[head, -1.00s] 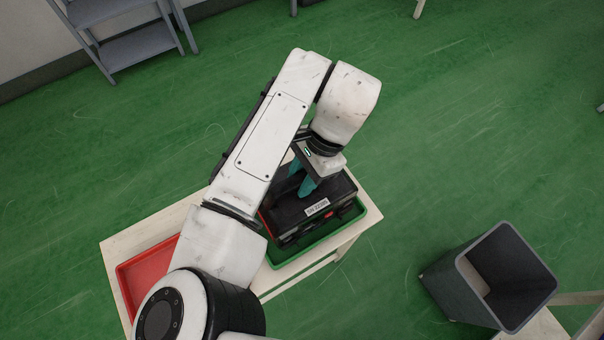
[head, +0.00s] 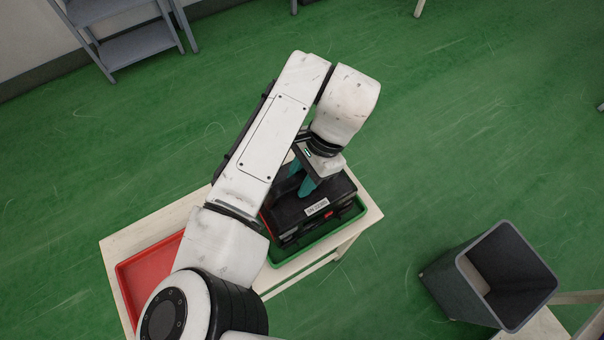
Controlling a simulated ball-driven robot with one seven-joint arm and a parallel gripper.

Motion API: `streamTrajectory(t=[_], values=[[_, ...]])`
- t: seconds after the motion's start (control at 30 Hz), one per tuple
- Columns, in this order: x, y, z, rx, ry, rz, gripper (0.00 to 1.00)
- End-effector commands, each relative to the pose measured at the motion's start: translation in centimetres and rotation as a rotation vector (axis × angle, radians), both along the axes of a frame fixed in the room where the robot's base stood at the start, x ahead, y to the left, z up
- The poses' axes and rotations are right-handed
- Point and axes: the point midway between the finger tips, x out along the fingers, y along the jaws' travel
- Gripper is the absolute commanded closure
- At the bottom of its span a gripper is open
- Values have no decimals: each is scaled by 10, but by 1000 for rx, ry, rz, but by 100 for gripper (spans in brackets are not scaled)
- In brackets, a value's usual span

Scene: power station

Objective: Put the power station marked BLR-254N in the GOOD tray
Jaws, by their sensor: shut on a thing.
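A black power station (head: 330,203) with red parts on its side is in the head view, in and over the green tray (head: 330,238) on the table's right end. A white label on it is too small to read surely. My gripper (head: 303,191), with teal fingers, is shut on the top of the power station. I cannot tell whether its underside rests on the tray floor. A red tray (head: 140,273) is at the table's left end, partly hidden by my arm. No GOOD mark is readable.
The pale wooden table (head: 262,288) carries both trays. A grey open bin (head: 490,275) stands at the lower right, apart from the table. A grey step shelf (head: 137,46) is at the upper left. Green floor lies clear behind and right of the table.

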Motion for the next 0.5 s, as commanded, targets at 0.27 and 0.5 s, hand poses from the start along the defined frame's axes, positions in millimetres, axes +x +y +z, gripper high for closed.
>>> streamTrajectory(t=[0.27,0.5], values=[[1,1,0,0,-2,0,54],[0,0,-1,-1,-1,0,38]])
